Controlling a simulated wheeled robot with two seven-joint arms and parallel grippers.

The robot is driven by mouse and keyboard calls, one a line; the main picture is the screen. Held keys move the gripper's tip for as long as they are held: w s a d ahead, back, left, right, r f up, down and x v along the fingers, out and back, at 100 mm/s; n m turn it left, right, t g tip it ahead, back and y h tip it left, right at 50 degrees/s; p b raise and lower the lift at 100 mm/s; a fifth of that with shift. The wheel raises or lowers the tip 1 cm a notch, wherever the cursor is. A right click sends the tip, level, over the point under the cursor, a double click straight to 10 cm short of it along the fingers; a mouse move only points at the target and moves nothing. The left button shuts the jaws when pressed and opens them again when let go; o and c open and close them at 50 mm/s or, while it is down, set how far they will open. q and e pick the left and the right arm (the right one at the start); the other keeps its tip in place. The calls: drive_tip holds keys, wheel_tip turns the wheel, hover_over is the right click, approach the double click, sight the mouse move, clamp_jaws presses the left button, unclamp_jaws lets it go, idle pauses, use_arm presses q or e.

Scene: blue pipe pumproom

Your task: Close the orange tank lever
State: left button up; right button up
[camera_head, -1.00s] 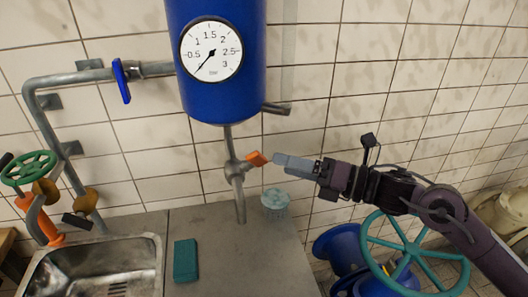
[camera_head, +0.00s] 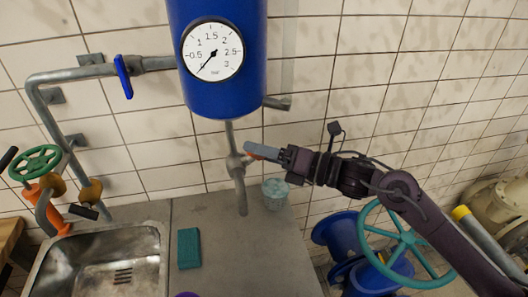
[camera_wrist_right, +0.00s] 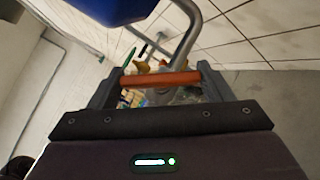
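The orange tank lever (camera_head: 256,156) is on the grey pipe below the blue tank (camera_head: 222,95). In the head view my right gripper (camera_head: 252,149) comes in from the right and covers most of the lever. In the right wrist view the orange lever (camera_wrist_right: 160,79) runs across between the two spread fingers of my right gripper (camera_wrist_right: 160,85). The fingers are apart, one near each end of the visible bar. I cannot tell whether they touch it. My left gripper is not in view.
A gauge (camera_head: 212,50) sits on the tank. Below are a grey counter (camera_head: 225,250) with a green sponge (camera_head: 189,248), a teal-filled cup (camera_head: 275,194) and a metal sink (camera_head: 100,265). A teal handwheel (camera_head: 408,240) is under my right arm. A blue-handled valve (camera_head: 123,76) is at left.

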drive_tip(key=shift+c, duration=1)
drive_tip(key=shift+m+h, duration=0.3)
drive_tip(key=shift+m, duration=0.1)
drive_tip(key=shift+s+r+m+t+h+p, duration=0.15)
drive_tip(key=shift+m+t+h+p, duration=0.35)
drive_tip(key=shift+m+h+p, duration=0.35)
drive_tip(key=m+h+p, duration=0.1)
drive_tip(key=m+p, duration=0.1)
drive_tip(key=m, duration=0.1)
drive_tip(key=shift+h, duration=0.35)
drive_tip(key=shift+m+h+p, duration=0.3)
drive_tip(key=shift+m+p, duration=0.15)
drive_tip(key=shift+p, duration=0.2)
